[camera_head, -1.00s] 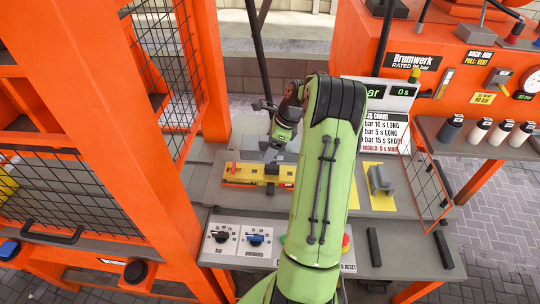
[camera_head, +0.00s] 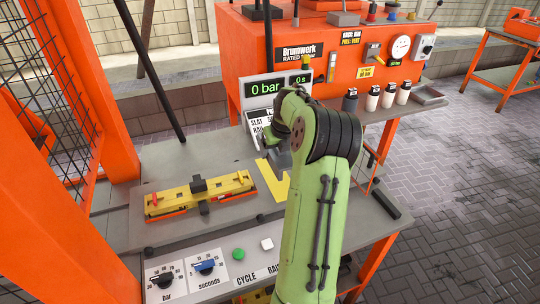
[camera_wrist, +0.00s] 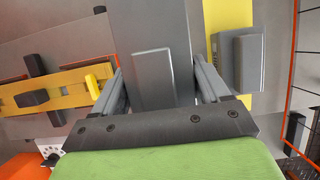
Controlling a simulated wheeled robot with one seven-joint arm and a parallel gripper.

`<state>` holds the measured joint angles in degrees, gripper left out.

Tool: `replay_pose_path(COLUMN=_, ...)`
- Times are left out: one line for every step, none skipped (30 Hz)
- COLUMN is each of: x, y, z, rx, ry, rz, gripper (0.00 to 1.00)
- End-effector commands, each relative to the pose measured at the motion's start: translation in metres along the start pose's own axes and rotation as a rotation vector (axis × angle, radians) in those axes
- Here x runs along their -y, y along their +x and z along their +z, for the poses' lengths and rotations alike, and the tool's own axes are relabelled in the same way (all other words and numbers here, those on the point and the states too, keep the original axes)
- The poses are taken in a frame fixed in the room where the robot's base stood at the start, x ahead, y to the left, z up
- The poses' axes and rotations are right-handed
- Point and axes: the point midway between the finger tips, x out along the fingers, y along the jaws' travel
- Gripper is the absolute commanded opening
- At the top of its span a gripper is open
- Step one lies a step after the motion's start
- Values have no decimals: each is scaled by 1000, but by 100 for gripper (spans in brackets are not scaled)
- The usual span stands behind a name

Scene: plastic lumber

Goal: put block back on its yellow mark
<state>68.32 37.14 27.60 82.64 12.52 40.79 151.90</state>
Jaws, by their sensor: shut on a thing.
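A grey block (camera_wrist: 150,50) with a raised middle sits between the fingers of my gripper (camera_wrist: 158,78) in the wrist view; the gripper is shut on it. A yellow mark (camera_wrist: 221,15) shows just right of it, with a second grey block (camera_wrist: 248,62) standing over part of that mark. In the head view my gripper (camera_head: 280,156) is above the bench at the yellow mark (camera_head: 269,180). My arm hides the mark's right part and the second block there. I cannot tell the held block's height above the bench.
The yellow mould (camera_head: 222,190) with red clamps lies on the bench to the left. A pressure display (camera_head: 266,90) stands close behind my gripper. A wire-mesh guard (camera_wrist: 297,60) borders the right side. Dials and buttons line the front panel (camera_head: 190,272).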

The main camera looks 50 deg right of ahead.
Motion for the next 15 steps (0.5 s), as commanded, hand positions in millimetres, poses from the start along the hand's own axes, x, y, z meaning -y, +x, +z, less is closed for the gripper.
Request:
replay_pose_path(x=0, y=-2, z=2, rx=5, ry=1, rz=-2, gripper=14)
replay_pose_path(x=0, y=-2, z=2, rx=4, ry=2, rz=-2, gripper=14)
replay_pose_path(x=0, y=-2, z=2, rx=4, ry=1, rz=-2, gripper=14)
replay_pose_path(x=0, y=-3, z=2, rx=4, ry=1, rz=-2, gripper=14)
replay_pose_path(x=0, y=-3, z=2, rx=4, ry=0, rz=-1, gripper=14)
replay_pose_path(x=0, y=-3, z=2, rx=4, ry=0, rz=-1, gripper=14)
replay_pose_path(x=0, y=-3, z=2, rx=4, ry=0, rz=-1, gripper=14)
replay_pose_path(x=0, y=-3, z=2, rx=4, ry=0, rz=-1, gripper=14)
replay_pose_path(x=0, y=-3, z=2, rx=4, ry=0, rz=-1, gripper=14)
replay_pose_path(x=0, y=-2, z=1, rx=4, ry=0, rz=-1, gripper=14)
replay_pose_path(x=0, y=-1, z=1, rx=4, ry=-1, rz=-1, gripper=14)
replay_pose_path(x=0, y=1, z=0, rx=4, ry=-1, rz=0, gripper=14)
replay_pose_path(x=0, y=3, z=-1, rx=4, ry=-1, rz=0, gripper=14)
replay_pose_path(x=0, y=6, z=-2, rx=3, ry=-1, rz=0, gripper=14)
replay_pose_path(x=0, y=9, z=-4, rx=3, ry=-1, rz=0, gripper=14)
